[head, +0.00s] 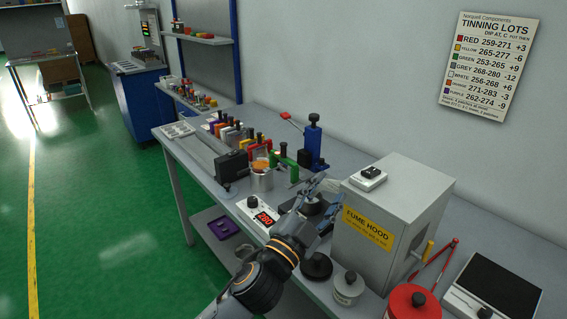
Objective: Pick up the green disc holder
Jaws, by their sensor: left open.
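A green piece (284,159), which looks like the green disc holder, is near the middle of the head view. It is beside the metal beaker with orange contents (262,180) and in front of the blue stand (312,142). Its lower parts are partly hidden, and I cannot tell what supports it. My left gripper (318,186) is open, to the right of and nearer than the green piece, apart from it. It appears empty and sits over a dark round base. My right gripper is not in view.
The grey fume hood (372,228) stands close right of my left arm. A controller with a red display (257,213) lies left of it. Several coloured holders (232,135) line the bench behind. A grey pot (348,290) and red pot (412,304) are at front right.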

